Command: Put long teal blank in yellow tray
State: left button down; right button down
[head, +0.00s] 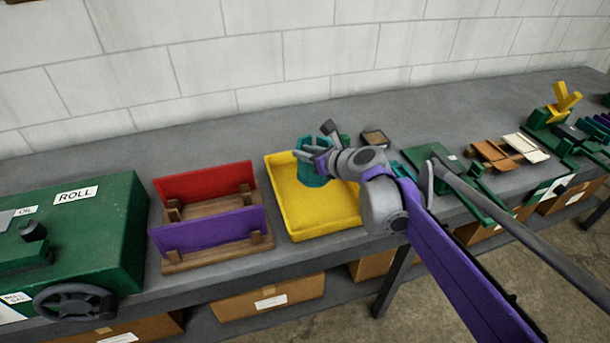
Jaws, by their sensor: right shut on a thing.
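The yellow tray (335,220) sits on the grey bench in the middle of the head view. My right gripper (314,160) is over the back part of the tray, its arm coming in from the right. It is shut on a teal blank (313,176). The blank is over the tray's inside, partly hidden by the gripper. I cannot tell whether it touches the tray floor or how long it is. My left gripper is not in view.
A wooden rack (215,253) with a red panel (205,183) and a purple panel (210,230) stands left of the tray. A green roll machine (95,235) is at the far left. Green tools and brown pieces (490,152) lie to the right. Cardboard boxes (268,298) sit below.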

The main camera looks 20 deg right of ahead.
aim_at(310, 172)
notch_tip(310, 172, down, 2)
jog(key=shift+s, duration=0.1)
jog(key=shift+f, duration=2.1)
jog(key=shift+f+b, duration=0.1)
jog(key=shift+b, duration=0.2)
jog(key=c, duration=0.7)
grip_release()
jog(key=shift+r, duration=0.2)
jog(key=v, duration=1.2)
jog(key=s+a+f+n+g, duration=0.5)
jog(key=s+f+n, duration=0.4)
jog(key=n, duration=0.5)
jog(key=s+f+n+h, duration=0.1)
jog(key=s+f+n, duration=0.1)
jog(key=s+n, duration=0.2)
jog(key=s+d+f+n+g+h, duration=0.1)
jog(key=s+f+n+h, duration=0.1)
jog(key=s+n, duration=0.3)
jog(key=s+f+n+g+h, duration=0.1)
jog(key=s+f+n, duration=0.3)
jog(key=n, duration=0.4)
jog(key=shift+s+d+h+p, duration=0.35)
jog(key=shift+s+d+h, duration=0.05)
jog(key=shift+s, duration=0.15)
